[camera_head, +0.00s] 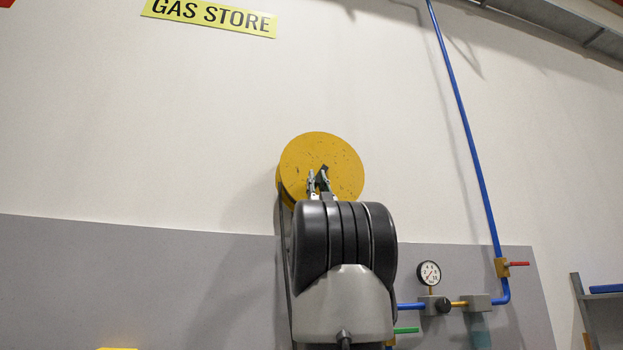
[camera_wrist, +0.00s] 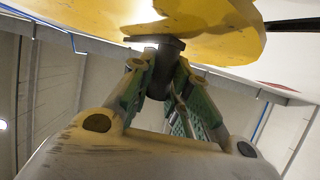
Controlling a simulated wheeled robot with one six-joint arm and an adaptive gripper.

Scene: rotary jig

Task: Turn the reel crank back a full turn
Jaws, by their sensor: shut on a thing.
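The yellow reel (camera_head: 325,150) is a round disc mounted in front of the wall, in the middle of the head view. It also fills the top of the wrist view (camera_wrist: 215,20). A dark crank handle (camera_wrist: 162,42) stands out from the reel's face in the wrist view. My gripper (camera_head: 320,180) is in front of the reel's face in the head view. In the wrist view my gripper (camera_wrist: 160,75) has its two fingers closed around the dark handle. The rest of the crank is hidden by the fingers and my arm.
Below right of the reel are a round pressure gauge (camera_head: 428,273), a blue pipe (camera_head: 468,130) running up the wall, a red lever (camera_head: 518,264) and a green lever (camera_head: 406,330). A shelf (camera_head: 603,293) stands at the far right. The wall around the reel's top is clear.

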